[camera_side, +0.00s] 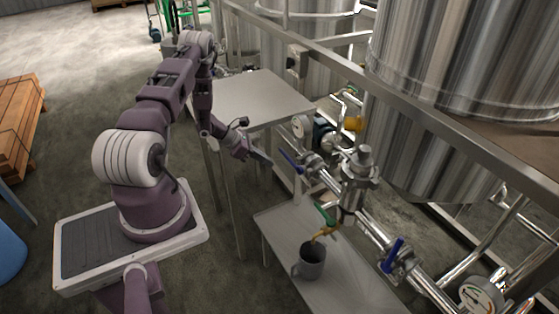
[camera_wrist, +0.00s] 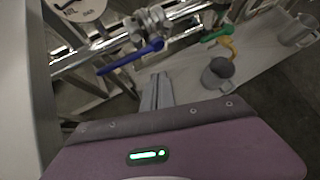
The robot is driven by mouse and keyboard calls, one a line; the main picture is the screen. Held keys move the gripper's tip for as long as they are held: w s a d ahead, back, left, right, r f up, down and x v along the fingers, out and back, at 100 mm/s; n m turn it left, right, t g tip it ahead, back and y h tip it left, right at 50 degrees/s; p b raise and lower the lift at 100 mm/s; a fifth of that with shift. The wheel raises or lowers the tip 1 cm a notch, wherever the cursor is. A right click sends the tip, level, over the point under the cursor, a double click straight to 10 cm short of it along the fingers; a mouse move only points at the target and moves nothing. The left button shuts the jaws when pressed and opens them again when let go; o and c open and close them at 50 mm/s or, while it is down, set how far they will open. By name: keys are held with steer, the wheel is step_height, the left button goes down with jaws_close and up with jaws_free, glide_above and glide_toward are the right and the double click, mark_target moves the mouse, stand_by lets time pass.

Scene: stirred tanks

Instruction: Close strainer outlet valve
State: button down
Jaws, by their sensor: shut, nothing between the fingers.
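A steel strainer body (camera_side: 358,185) stands in the pipe line, with a blue-handled valve on either side of it. The left valve's blue handle (camera_side: 291,161) lies roughly in line with the pipe; it also shows in the wrist view (camera_wrist: 130,58). The right valve's blue handle (camera_side: 392,256) lies across the pipe. I cannot tell by any label which valve is the outlet. My gripper (camera_side: 267,159) is shut and empty, a short way left of the left handle and apart from it. Its fingertips (camera_wrist: 157,82) show below that handle in the wrist view.
A green handle (camera_side: 323,213) with a yellow spout sits above a grey mug (camera_side: 310,262) on a low steel bench (camera_side: 345,283). A steel table (camera_side: 262,97) stands behind my forearm. A gauge (camera_side: 300,126) and a steel rail (camera_side: 400,105) border the pipes.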

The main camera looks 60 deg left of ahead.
mark_target(289, 159)
steer(key=s+a+f+n+y, duration=0.1)
steer(key=s+a+f+n, duration=0.15)
steer(key=f, duration=0.35)
steer(key=w+a+f+t+y, duration=0.25)
steer(key=w+f, duration=0.25)
steer(key=w, duration=0.5)
steer(key=shift+n+t, duration=0.35)
steer(key=shift+t, duration=0.1)
steer(key=shift+w+r, duration=0.15)
steer(key=shift+r, duration=0.85)
steer(key=shift+w+r, duration=0.1)
steer(key=shift+r, duration=0.9)
